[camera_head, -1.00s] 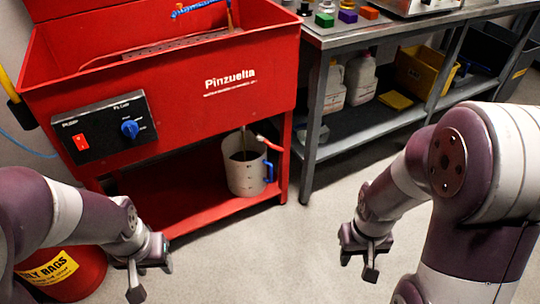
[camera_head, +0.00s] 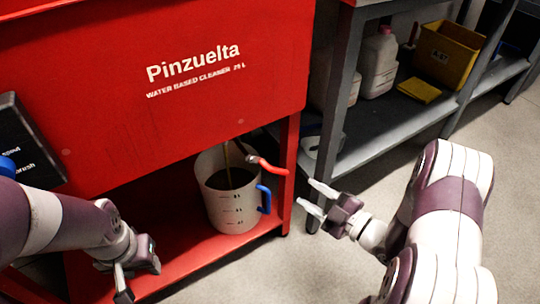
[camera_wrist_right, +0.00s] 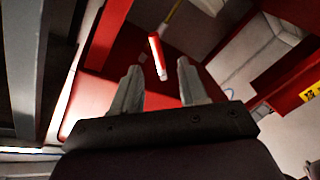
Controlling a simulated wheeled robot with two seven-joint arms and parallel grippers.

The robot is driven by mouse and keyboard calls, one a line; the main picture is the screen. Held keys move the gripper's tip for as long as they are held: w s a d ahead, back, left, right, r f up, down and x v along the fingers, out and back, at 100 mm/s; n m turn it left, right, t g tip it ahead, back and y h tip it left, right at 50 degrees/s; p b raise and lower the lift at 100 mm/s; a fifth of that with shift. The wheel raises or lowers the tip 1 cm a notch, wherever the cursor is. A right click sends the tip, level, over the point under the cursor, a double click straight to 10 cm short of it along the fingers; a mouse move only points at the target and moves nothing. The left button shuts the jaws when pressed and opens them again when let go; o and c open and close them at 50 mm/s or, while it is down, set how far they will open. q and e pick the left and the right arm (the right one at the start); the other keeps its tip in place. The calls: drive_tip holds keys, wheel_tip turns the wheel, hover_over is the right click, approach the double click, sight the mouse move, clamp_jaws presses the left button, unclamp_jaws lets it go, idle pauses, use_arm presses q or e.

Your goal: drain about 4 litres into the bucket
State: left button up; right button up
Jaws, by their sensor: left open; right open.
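The bucket is a whitish jug (camera_head: 232,212) with scale marks and a blue handle (camera_head: 264,200). It stands upright on the red lower shelf under the red washer (camera_head: 100,110). Dark liquid (camera_head: 229,178) is inside, and a thin brown stream (camera_head: 227,158) falls into it. I cannot read the level. A red drain lever (camera_head: 268,166) sticks out to the right above the jug; it also shows in the right wrist view (camera_wrist_right: 156,52). My right gripper (camera_head: 316,198) is open and empty, right of the lever and apart from it. My left gripper (camera_head: 125,285) is open and empty at lower left.
A grey metal bench (camera_head: 345,90) stands on the right, its leg close to my right gripper. Its lower shelf holds white containers (camera_head: 379,62) and a yellow bin (camera_head: 447,52). The floor in front is clear.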

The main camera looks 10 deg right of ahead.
sight(282, 173)
drive_tip(key=b+x, duration=0.2)
drive_tip(key=x, duration=0.2)
drive_tip(key=b+x, duration=0.2)
drive_tip(key=x, duration=0.1)
drive_tip(key=r+b+x, duration=0.1)
drive_tip(key=x, duration=0.3)
drive_tip(key=shift+w+a+f+b, duration=0.1)
drive_tip(key=shift+w+a+b, duration=0.2)
drive_tip(key=shift+b, duration=0.1)
drive_tip(key=shift+w+a, duration=0.2)
drive_tip(key=shift+w, duration=0.1)
clamp_jaws()
